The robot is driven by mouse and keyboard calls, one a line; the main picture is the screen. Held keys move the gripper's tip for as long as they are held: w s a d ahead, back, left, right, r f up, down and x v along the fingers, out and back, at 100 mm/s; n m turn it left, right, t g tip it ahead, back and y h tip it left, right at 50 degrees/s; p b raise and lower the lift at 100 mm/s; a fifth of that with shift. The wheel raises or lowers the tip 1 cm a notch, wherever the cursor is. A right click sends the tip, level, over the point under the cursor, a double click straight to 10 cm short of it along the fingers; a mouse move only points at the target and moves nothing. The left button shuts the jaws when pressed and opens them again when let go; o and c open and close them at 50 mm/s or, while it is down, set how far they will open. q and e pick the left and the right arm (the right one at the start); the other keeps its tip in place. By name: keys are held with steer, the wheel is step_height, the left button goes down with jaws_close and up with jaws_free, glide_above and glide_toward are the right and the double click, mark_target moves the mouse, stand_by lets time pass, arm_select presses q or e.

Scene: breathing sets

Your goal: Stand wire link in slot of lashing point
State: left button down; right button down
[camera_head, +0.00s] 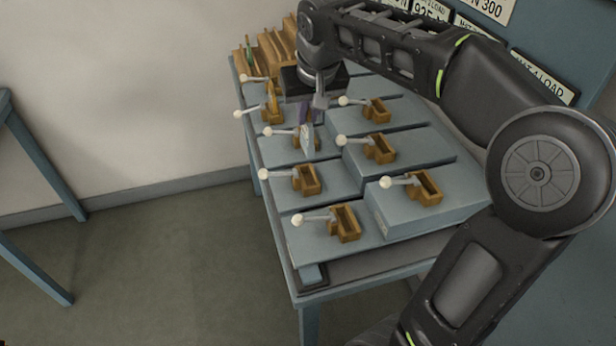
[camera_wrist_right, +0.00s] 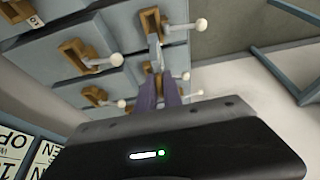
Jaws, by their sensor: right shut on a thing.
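My right gripper (camera_head: 306,122) points down over the left column of lashing points. It is shut on a thin pale piece, likely the wire link (camera_head: 308,140), which also shows between the purple fingers in the wrist view (camera_wrist_right: 154,50). The piece is over or at a lashing point with a white-balled lever (camera_head: 283,132); that block is mostly hidden, and I cannot tell whether the link is in its slot. An orange link (camera_head: 271,92) stands upright at the lashing point behind. Other wooden lashing points (camera_head: 344,223) show open slots. My left gripper is not in view.
The lashing points sit on grey stepped plates on a blue table (camera_head: 310,282). White-balled levers (camera_head: 298,220) stick out to the left of each block. Wooden pieces (camera_head: 275,50) stand at the far end. A wall with load signs (camera_head: 543,77) is at the right.

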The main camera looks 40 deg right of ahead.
mark_target(308, 137)
step_height(308, 137, down, 6)
steer(key=shift+w+d+f, duration=0.1)
steer(key=shift+f, duration=0.1)
